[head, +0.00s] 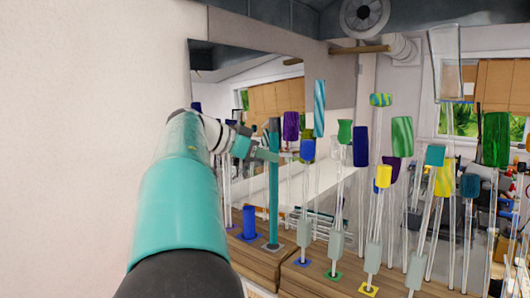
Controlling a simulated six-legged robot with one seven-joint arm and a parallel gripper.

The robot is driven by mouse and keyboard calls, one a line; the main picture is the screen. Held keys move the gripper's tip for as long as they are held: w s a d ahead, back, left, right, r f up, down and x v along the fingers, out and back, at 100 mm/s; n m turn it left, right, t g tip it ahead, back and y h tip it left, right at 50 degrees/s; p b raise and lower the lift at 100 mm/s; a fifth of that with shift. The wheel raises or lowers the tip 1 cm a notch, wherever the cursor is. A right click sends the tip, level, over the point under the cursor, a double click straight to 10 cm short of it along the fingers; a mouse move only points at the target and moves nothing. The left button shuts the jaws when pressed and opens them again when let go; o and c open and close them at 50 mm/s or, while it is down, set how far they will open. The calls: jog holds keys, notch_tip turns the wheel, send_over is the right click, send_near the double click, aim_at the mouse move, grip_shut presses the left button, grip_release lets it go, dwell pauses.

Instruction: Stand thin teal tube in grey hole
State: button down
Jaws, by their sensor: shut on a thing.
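The thin teal tube (273,195) is upright in the head view, right of my arm. My gripper (266,154) is shut on its upper part, with a short length of tube showing above the fingers. The tube's lower end meets the grey square (264,247) on the wooden table top. The hole itself is hidden by the tube, and I cannot tell how deep the end sits in it.
A short blue cylinder (249,222) stands just left of the tube. To the right, several clear rods with coloured tops stand close together, some in blue (302,262), green (334,274) and yellow (369,289) squares. A plain wall is at left.

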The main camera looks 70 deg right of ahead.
jog(key=shift+f, duration=3.2)
jog(key=c, duration=1.2)
grip_release()
jog(key=shift+w, duration=0.1)
jog(key=v, duration=1.3)
jog(key=shift+w+a+r, duration=0.15)
jog(key=shift+a, duration=0.1)
jog(key=shift+w, duration=0.1)
